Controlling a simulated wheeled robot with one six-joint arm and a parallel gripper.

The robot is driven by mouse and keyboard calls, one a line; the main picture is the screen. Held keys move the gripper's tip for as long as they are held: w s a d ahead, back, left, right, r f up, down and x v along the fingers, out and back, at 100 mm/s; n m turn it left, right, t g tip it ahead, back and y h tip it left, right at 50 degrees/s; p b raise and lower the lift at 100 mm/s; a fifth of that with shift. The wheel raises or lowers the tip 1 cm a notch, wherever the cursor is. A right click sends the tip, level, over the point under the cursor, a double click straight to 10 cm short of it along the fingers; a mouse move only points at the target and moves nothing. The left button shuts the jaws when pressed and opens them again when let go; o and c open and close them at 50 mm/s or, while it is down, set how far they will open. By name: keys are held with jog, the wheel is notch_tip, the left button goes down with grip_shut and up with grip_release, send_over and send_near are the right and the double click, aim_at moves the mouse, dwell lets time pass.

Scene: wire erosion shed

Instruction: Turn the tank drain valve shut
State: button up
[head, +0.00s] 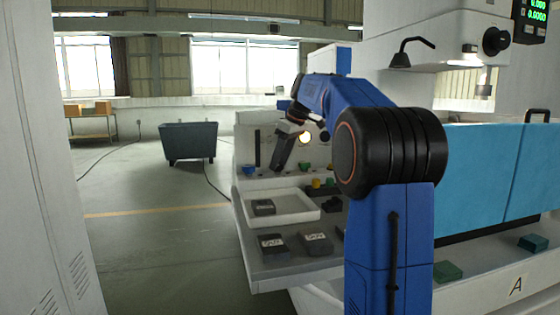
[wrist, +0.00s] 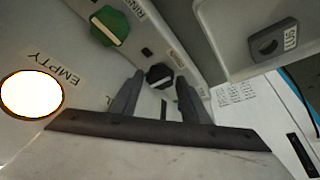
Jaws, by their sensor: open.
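In the wrist view a black faceted knob (wrist: 159,75) sits on a pale panel, seen between the fingertips of my gripper (wrist: 157,92). The fingers are apart and nothing is held; I cannot tell whether they reach around the knob. The printing beside the knob is too small to read, so I cannot confirm that it is the drain valve. A green knob (wrist: 110,26) sits further up the same panel, by partly cut-off lettering. In the head view my gripper (head: 284,150) is in front of the pale panel (head: 250,128), and the black knob cannot be made out.
A lit round lamp (wrist: 30,93) marked EMPTY is at the left. A grey part with a dark oval fitting (wrist: 272,40) is at the upper right. Below the panel are a white tray (head: 300,216) and dark blocks (head: 272,244). Open floor lies left.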

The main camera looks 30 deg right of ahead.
jog(key=shift+c, duration=0.4)
jog(key=c, duration=0.7)
jog(key=shift+m, duration=0.3)
jog(key=m, duration=0.1)
jog(key=m+h, duration=0.1)
jog(key=shift+a+m+t, duration=0.2)
jog(key=shift+m+t, duration=0.1)
jog(key=m+h, duration=0.1)
jog(key=m, duration=0.2)
jog(key=shift+a+m+h, duration=0.15)
jog(key=shift+m+h, duration=0.15)
jog(key=m+h, duration=0.1)
jog(key=m, duration=0.1)
jog(key=m+h, duration=0.1)
jog(key=m, duration=0.2)
jog(key=shift+a, duration=0.2)
jog(key=m+g, duration=0.1)
jog(key=m, duration=0.2)
jog(key=m+g+h, duration=0.1)
jog(key=m, duration=0.2)
jog(key=shift+w+a+h, duration=0.15)
jog(key=shift+w+h, duration=0.05)
jog(key=shift+h, duration=0.1)
